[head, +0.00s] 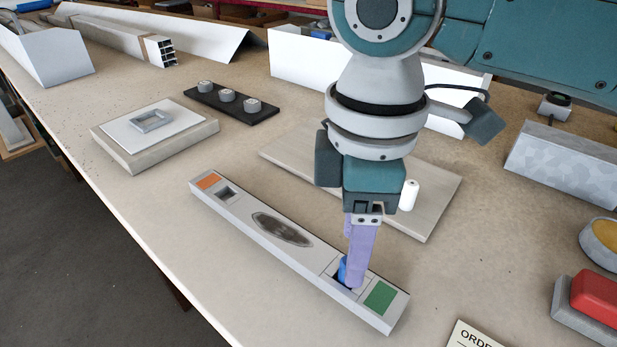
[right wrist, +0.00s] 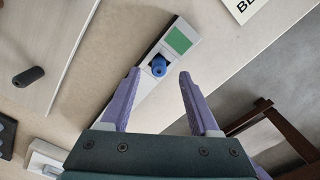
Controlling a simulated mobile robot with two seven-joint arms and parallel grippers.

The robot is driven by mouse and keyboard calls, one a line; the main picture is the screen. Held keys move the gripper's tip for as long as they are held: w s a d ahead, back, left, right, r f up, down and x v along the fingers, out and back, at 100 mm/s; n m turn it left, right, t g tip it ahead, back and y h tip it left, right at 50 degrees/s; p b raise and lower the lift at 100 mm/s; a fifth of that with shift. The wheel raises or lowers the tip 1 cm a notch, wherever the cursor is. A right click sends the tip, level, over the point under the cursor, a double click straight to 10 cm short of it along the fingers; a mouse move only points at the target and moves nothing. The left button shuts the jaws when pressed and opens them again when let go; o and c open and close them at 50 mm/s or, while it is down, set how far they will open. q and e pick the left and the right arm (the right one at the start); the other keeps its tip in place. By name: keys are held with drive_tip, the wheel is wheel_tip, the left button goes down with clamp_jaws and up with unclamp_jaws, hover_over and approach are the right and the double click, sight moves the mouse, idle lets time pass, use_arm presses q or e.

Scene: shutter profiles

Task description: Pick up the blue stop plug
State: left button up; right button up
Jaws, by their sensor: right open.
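The blue stop plug (head: 343,270) stands in a dark square recess near the green end of a long light-grey profile (head: 265,252). In the head view my right gripper (head: 355,282) points down over it, and its purple fingers hide much of the plug. In the right wrist view the plug (right wrist: 158,66) shows whole, between and a little beyond the tips of the open fingers (right wrist: 158,72). The fingers are apart and hold nothing. My left gripper is not in view.
The profile also has an orange patch, an empty square recess and a dark oval patch. A board with a white cylinder (head: 408,195) lies behind my right gripper. A black strip with several grey knobs (head: 228,97) and a raised plate (head: 150,125) stand back left. A red block (head: 594,297) is at right.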

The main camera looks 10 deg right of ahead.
drive_tip(key=shift+w+f, duration=0.1)
drive_tip(key=shift+f, duration=1.4)
clamp_jaws()
